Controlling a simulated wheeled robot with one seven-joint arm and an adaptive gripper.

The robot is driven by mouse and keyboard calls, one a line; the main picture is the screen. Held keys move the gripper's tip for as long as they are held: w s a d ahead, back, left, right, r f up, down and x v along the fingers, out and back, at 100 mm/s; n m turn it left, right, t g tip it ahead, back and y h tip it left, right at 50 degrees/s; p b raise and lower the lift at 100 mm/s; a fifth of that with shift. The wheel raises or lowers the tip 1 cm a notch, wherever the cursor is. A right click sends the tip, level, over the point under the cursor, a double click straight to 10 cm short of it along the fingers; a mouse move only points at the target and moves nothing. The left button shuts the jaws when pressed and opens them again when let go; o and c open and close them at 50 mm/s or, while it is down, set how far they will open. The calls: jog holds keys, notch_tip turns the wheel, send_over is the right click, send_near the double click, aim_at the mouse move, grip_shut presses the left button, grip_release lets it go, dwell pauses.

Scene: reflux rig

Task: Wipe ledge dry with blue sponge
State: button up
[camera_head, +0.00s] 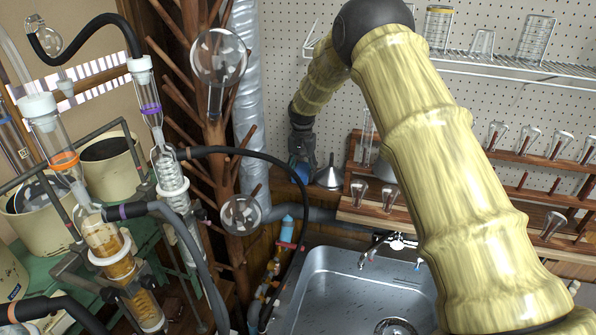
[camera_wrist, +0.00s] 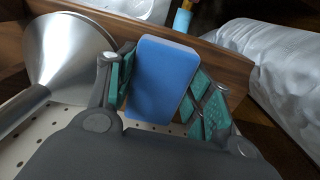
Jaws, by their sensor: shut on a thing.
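My gripper (camera_head: 301,158) points down at the back of the sink, against the pegboard wall. It is shut on a blue sponge (camera_wrist: 160,80), which sits between the green finger pads in the wrist view. In the head view only a small blue part of the sponge (camera_head: 300,173) shows under the fingers. The wooden ledge (camera_head: 284,191) runs behind the sink; its brown strip (camera_wrist: 222,66) passes beyond the sponge in the wrist view. I cannot tell whether the sponge touches the ledge, or whether the ledge is wet.
A metal funnel (camera_head: 329,177) stands close beside my gripper; it fills the left of the wrist view (camera_wrist: 65,50). A silver duct (camera_head: 247,90) rises left of the gripper. A wooden flask rack (camera_head: 430,205) is to the right. The steel sink (camera_head: 340,285) lies in front.

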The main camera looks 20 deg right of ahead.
jog(key=shift+w+a, duration=0.6)
jog(key=shift+a, duration=0.25)
jog(key=shift+w+a, duration=0.55)
jog(key=shift+a, duration=0.25)
jog(key=shift+s+d+p, duration=0.2)
jog(key=shift+s+d, duration=0.4)
jog(key=shift+d, duration=0.3)
jog(key=shift+s+d+p, duration=0.2)
jog(key=shift+s+d, duration=0.4)
jog(key=shift+d, duration=0.25)
jog(key=shift+w+a, duration=0.6)
jog(key=shift+a, duration=0.3)
jog(key=shift+w+a, duration=0.6)
jog(key=shift+a, duration=0.25)
jog(key=shift+s+d, duration=0.1)
